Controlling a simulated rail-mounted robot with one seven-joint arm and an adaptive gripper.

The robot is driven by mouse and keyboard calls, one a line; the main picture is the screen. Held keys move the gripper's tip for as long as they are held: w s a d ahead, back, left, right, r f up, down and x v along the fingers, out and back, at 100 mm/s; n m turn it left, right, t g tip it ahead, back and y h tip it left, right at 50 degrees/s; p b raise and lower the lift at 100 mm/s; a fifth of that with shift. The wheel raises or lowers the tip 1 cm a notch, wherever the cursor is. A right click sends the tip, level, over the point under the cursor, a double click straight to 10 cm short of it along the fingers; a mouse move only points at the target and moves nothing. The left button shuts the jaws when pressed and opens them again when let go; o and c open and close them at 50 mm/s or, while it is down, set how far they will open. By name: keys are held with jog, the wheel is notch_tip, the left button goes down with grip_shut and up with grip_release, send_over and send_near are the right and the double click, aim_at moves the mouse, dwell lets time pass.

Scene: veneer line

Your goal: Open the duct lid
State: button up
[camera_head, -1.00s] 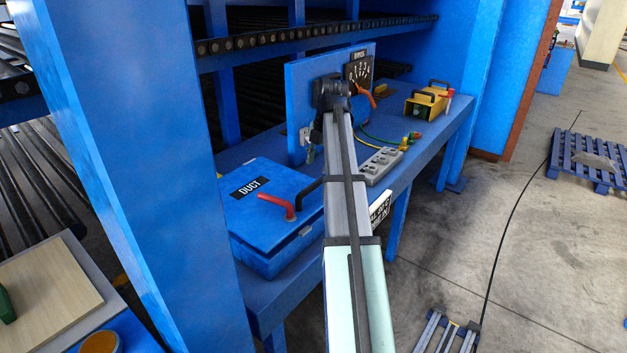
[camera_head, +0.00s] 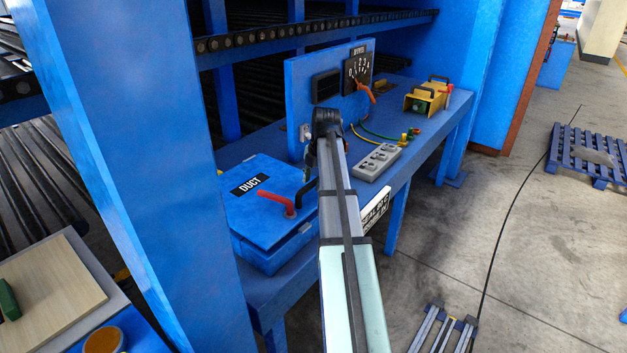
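The blue duct box (camera_head: 268,258) stands on the blue bench, and its lid (camera_head: 243,207), marked DUCT, lies shut on top. A red bent handle (camera_head: 275,200) stands up on the lid. My gripper (camera_head: 309,165) seems to hang below the wrist, above the back right of the lid. It is mostly hidden, and its fingers cannot be made out.
An upright blue panel (camera_head: 297,83) with a dial and an orange lever (camera_head: 366,91) stands behind the wrist. A grey socket strip (camera_head: 377,162), cables and a yellow-black case (camera_head: 426,98) lie to the right. A blue post (camera_head: 120,150) stands close on the left.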

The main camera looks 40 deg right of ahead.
grip_shut()
